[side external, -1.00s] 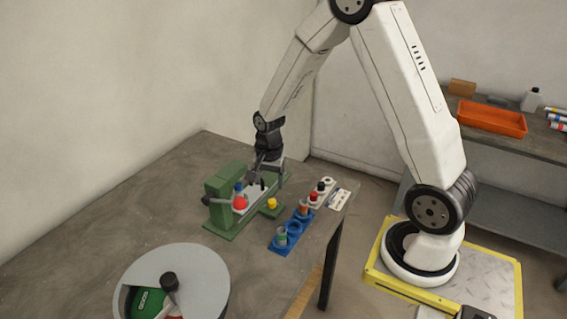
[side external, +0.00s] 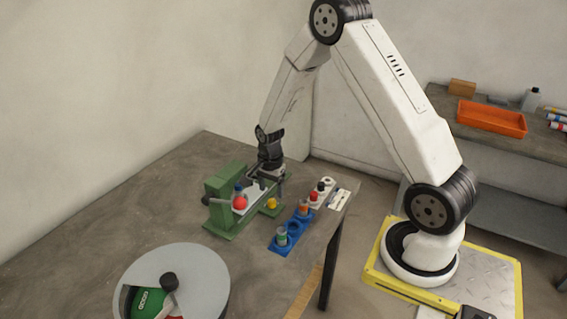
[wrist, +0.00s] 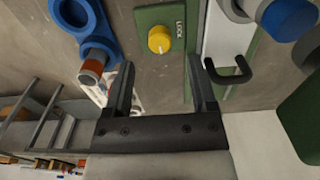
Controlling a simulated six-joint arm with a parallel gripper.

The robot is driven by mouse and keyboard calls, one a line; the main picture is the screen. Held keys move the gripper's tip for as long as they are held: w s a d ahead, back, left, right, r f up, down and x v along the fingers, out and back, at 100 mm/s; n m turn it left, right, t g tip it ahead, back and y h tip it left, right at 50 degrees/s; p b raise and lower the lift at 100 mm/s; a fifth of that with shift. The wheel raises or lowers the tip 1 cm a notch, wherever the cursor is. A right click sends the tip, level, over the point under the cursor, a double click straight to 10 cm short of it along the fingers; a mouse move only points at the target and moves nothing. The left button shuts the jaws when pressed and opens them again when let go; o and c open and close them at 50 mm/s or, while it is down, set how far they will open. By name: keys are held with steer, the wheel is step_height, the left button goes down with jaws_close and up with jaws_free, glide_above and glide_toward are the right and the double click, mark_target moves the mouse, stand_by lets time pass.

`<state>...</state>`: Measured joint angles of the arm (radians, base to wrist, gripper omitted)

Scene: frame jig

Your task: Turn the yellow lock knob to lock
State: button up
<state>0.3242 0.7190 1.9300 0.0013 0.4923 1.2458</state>
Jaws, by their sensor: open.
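The yellow lock knob (wrist: 159,40) sits on a green plate (wrist: 150,16) marked LOCK. In the side view the knob (side external: 271,203) is at the right front of the green jig (side external: 222,222). My gripper (wrist: 158,72) is open and empty in the wrist view. Its two fingers point toward the jig, and the knob appears beyond and between their tips, apart from them. In the side view my gripper (side external: 275,176) is over the jig's right end, above and behind the knob.
A black handle (wrist: 228,72) on a light plate lies close to the right finger. A red ball (side external: 240,202) and blue cap stand on the jig. A blue holder (side external: 290,234) with small parts stands right of the knob. A grey round turntable (side external: 205,262) is at front left.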

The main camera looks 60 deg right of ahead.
mark_target(272, 201)
steer(key=shift+f, duration=2.45)
jaws_close()
